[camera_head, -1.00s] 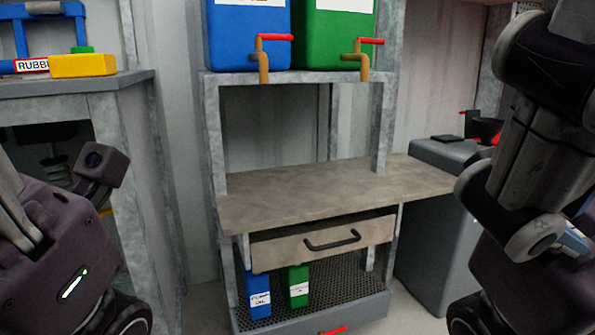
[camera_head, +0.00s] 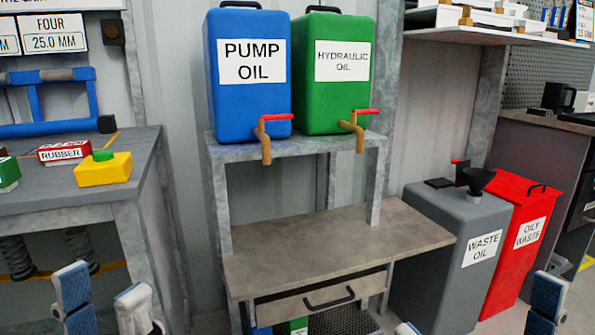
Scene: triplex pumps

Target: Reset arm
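My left gripper (camera_head: 104,300) shows at the bottom left, in front of the grey workbench. Its two blue-and-grey fingers stand apart with nothing between them. My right gripper (camera_head: 476,312) is at the bottom right edge. One blue finger shows at the right and a small tip shows further left, with a gap between them. The rest of it is cut off by the frame. Neither gripper touches anything that I can see.
A blue pump oil tank (camera_head: 243,105) and a green hydraulic oil tank (camera_head: 340,100) stand on a shelf above a wooden worktop (camera_head: 320,245) with a drawer (camera_head: 320,300). Waste oil (camera_head: 450,250) and red oily waste (camera_head: 515,220) bins stand right. A workbench (camera_head: 60,205) is left.

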